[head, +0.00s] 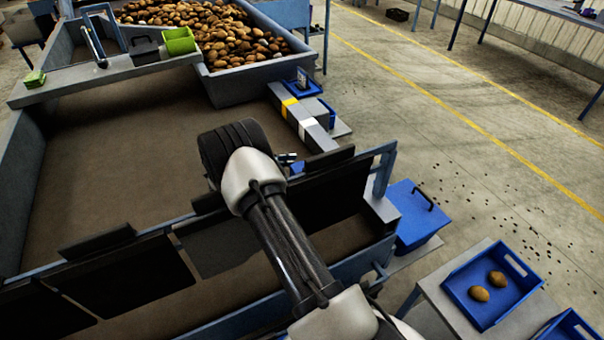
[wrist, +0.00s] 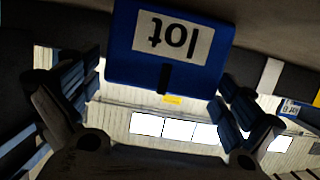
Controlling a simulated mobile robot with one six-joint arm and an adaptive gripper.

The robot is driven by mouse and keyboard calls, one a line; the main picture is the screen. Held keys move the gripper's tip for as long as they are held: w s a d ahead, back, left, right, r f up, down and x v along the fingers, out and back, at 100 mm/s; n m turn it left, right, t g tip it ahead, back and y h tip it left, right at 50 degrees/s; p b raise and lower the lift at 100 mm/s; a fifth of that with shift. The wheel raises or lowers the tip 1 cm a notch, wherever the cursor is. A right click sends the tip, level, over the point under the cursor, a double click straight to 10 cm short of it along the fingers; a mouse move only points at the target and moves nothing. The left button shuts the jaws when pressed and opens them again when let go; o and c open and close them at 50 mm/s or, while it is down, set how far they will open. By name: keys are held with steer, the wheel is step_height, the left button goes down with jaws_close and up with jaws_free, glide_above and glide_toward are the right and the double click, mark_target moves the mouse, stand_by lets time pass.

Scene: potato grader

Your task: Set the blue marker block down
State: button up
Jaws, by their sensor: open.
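The blue marker block (wrist: 215,65) shows large at the top of the wrist view, with a white label reading "lot" upside down in the picture. It appears to stand on the brown belt (wrist: 285,22), seen inverted above it; the exact contact is hard to see. My gripper (wrist: 155,85) is open, with one blue-padded finger on each side in the picture and a visible gap to the block. In the head view my gripper (head: 290,161) is low over the belt (head: 120,150), mostly hidden behind my wrist.
Dark hanging flaps (head: 130,285) and a blue frame lie under my arm. A grey ledge (head: 297,112) with yellow and white bands borders the belt on the right. A potato-filled hopper (head: 245,72) is behind. A blue tray (head: 473,313) holds two potatoes. The left belt is clear.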

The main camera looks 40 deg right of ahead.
steer(key=p+v, duration=0.2)
steer(key=v, duration=1)
steer(key=w+a+r+n+t+y, duration=0.2)
steer(key=w+r+t, duration=0.45)
steer(key=r, duration=0.25)
steer(key=w+a+r+n+t+y, duration=0.1)
steer(key=w+r+n+t, duration=0.3)
steer(key=w+r, duration=0.45)
steer(key=s+a+r+n+t+y, duration=0.3)
steer(key=a+r+n+t+y, duration=0.3)
steer(key=a+r, duration=0.6)
steer(key=s+a+r+n+g+y, duration=0.1)
steer(key=s+a+n+y, duration=0.3)
steer(key=s, duration=0.6)
steer(key=s+a+r+n+g+y, duration=0.25)
steer(key=s+a, duration=0.25)
steer(key=s, duration=0.5)
steer(key=s+d+f+g, duration=0.1)
steer(key=s+f, duration=0.2)
steer(key=s, duration=0.4)
steer(key=s+d+f+n+g+h, duration=0.1)
steer(key=s+f+g, duration=0.1)
steer(key=s, duration=0.6)
steer(key=s+d+f+n+g, duration=0.1)
steer(key=s+d+f, duration=0.1)
steer(key=s+f, duration=0.2)
steer(key=s, duration=0.3)
steer(key=shift+s+f+g, duration=0.15)
steer(key=shift+f+g, duration=0.05)
steer(key=shift+g, duration=0.2)
